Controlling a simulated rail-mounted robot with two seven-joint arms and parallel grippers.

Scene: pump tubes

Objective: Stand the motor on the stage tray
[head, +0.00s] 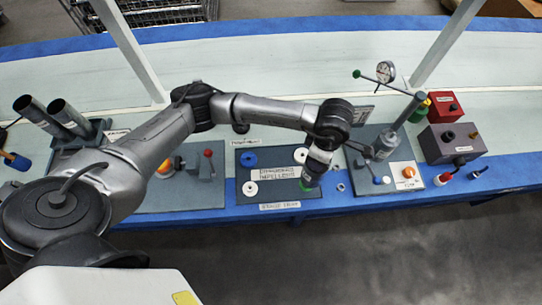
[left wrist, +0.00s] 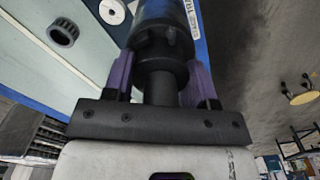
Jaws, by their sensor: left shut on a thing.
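My left gripper (head: 314,168) is over the right side of the stage tray (head: 275,157) in the head view. In the left wrist view its purple fingers (left wrist: 158,78) are shut on a dark cylindrical body, the motor (left wrist: 160,32). The fingers grip its narrower part, and the wider body extends away from the gripper. In the head view the motor is mostly hidden by the gripper and wrist, so I cannot tell whether it touches the tray. A green part (head: 305,188) shows just below the gripper. My right gripper is not in view.
A blue disc (head: 248,159), white discs (head: 250,188) and a label plate (head: 280,173) occupy the tray. A small ring (head: 340,187) lies right of it. A press stand with gauge (head: 385,72) rises farther right.

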